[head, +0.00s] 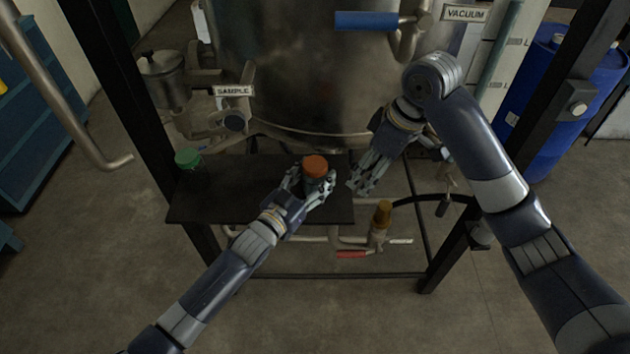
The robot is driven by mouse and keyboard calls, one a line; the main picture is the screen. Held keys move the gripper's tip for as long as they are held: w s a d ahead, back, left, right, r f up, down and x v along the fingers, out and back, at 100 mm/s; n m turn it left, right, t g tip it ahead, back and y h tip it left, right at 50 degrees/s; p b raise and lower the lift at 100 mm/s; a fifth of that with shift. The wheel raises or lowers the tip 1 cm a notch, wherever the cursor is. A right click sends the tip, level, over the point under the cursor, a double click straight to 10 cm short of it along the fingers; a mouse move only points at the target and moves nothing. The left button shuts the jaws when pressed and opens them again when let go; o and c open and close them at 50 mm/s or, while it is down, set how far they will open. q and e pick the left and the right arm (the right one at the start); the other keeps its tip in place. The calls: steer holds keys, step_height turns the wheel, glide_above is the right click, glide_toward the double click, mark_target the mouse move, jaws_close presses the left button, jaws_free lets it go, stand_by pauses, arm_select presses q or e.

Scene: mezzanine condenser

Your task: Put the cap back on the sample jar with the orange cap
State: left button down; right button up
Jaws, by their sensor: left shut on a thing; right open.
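The sample jar (316,184) with the orange cap (315,165) is at the right part of the dark shelf, upright as far as I can see. The orange cap is on top of the jar; whether it is seated or loose I cannot tell. My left gripper (318,186) is shut on the jar, its fingers on either side below the cap. My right gripper (358,187) is open and empty, just right of the jar and pointing down. The lower part of the jar is hidden by my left fingers.
A green-capped jar (189,165) stands at the shelf's left end. The dark shelf (235,200) is bare between the jars. Behind it are the steel vessel (290,75) and the sample valve (234,121). Black frame posts flank the shelf. An orange-brown valve (383,213) sits below right.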

stand_by(0.3)
arm_select(q)
steer(key=c, duration=0.5)
jaws_free()
steer(key=shift+a, duration=0.1)
steer(key=v, duration=1.2)
steer(key=shift+f, duration=0.1)
